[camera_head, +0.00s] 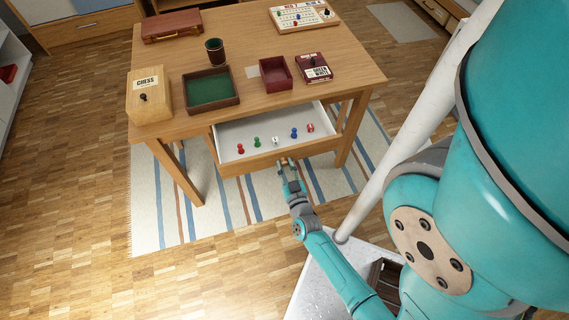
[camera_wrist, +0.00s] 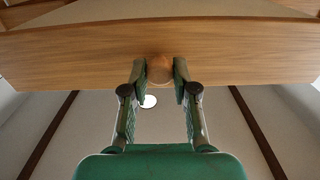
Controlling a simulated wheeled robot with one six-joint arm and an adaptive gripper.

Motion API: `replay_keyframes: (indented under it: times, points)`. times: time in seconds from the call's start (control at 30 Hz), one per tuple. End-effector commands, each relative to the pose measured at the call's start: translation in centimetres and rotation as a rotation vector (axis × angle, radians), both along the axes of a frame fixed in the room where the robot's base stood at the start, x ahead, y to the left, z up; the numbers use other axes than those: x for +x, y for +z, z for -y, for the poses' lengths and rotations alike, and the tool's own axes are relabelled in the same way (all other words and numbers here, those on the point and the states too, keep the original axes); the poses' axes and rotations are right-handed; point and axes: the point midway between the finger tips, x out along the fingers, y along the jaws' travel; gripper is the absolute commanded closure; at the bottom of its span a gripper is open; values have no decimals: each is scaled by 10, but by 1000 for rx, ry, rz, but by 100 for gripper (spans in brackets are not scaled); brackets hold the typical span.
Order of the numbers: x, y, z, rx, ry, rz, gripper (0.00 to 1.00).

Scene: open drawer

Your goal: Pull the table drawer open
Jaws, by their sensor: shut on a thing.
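The wooden table (camera_head: 240,93) stands in the middle of the head view. Its drawer (camera_head: 232,169) is pulled out toward me, and its white inside shows. Several small game pieces and dice lie in it, including a red pawn (camera_head: 240,149) and a blue pawn (camera_head: 294,133). My gripper (camera_head: 286,163) is at the middle of the drawer front. In the wrist view the drawer front (camera_wrist: 70,56) spans the picture, and my gripper (camera_wrist: 159,77) is shut on its round wooden knob (camera_wrist: 159,70), one finger on each side.
On the tabletop are a chess box (camera_head: 149,96), a green-lined tray (camera_head: 210,90), a dark cup (camera_head: 215,52), a red tray (camera_head: 275,73), a card-game box (camera_head: 313,68) and a game board (camera_head: 303,15). A striped rug (camera_head: 230,207) lies below. Open floor (camera_head: 80,190) is at left.

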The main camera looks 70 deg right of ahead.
Motion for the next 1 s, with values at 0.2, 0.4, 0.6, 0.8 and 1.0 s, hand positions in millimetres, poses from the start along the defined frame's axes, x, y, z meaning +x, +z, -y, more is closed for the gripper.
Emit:
replay_keyframes:
  times: [0.2, 0.4, 0.6, 0.8, 1.0]
  points:
    - [0, 0, 0, -1, 0, 1, 62]
    - [0, 0, 0, 0, 0, 0, 48]
    - [-1, 0, -1, 0, 0, 0, 48]
    - [-15, -1, -19, 2, 2, -1, 48]
    - [-40, -1, -50, 2, 6, -1, 48]
